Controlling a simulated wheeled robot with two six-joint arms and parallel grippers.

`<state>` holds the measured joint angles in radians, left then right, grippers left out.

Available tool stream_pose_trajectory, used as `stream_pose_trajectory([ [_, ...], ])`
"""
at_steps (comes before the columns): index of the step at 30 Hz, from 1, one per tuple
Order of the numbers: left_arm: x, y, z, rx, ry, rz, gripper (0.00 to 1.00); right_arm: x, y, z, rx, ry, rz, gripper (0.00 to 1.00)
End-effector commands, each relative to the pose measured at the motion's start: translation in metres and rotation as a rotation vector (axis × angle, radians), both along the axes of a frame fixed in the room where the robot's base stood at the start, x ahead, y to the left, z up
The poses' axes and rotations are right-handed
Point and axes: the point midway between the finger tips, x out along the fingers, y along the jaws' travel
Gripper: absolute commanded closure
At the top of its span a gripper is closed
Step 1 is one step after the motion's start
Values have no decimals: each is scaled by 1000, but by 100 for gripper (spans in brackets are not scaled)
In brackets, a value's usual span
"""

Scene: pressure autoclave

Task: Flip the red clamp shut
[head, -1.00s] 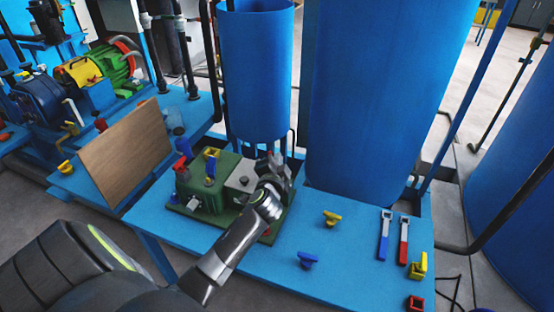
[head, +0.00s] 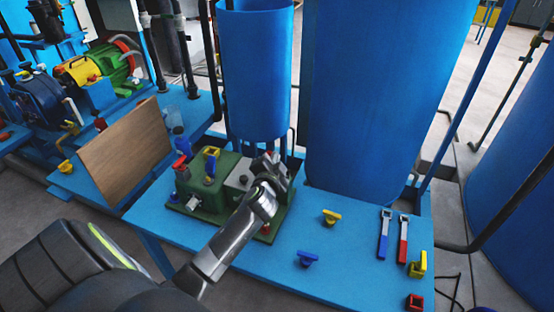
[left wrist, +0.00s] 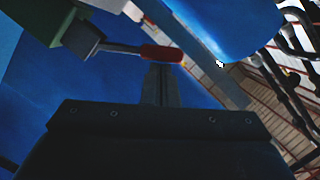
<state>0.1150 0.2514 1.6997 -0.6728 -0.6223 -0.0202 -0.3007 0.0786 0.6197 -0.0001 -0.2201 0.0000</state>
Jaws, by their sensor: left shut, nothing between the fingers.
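The red clamp handle (left wrist: 161,53) shows in the left wrist view on a grey rod that runs left to a grey block and a green body (left wrist: 75,35). My left gripper (left wrist: 160,82) is shut and empty, its fingertips right at the underside of the red handle; I cannot tell whether they touch. In the head view my left gripper (head: 270,166) is over the right end of the green machine (head: 226,166) on the blue table. The clamp there is not clearly seen, as my gripper and wrist cover that area. My right gripper is not in view.
On the blue table (head: 350,275) lie yellow and blue knobs, a blue-handled lever (head: 384,234), a red-handled lever (head: 403,240) and a red block (head: 415,302). A wooden board (head: 125,150) leans at the left. Tall blue tanks (head: 385,90) stand close behind.

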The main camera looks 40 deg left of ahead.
Motion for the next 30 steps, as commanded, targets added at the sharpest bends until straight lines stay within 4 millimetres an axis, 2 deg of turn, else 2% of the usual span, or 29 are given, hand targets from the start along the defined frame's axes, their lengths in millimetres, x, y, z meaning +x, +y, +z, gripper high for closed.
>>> stream_pose_trajectory([
  [8, -2, 9, -3, -102, -24, 1, 100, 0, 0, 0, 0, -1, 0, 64],
  [21, -8, 34, -21, -477, -114, 1, 100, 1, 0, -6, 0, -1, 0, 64],
  [30, -11, 44, -33, -684, -164, 1, 100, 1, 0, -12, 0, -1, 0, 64],
])
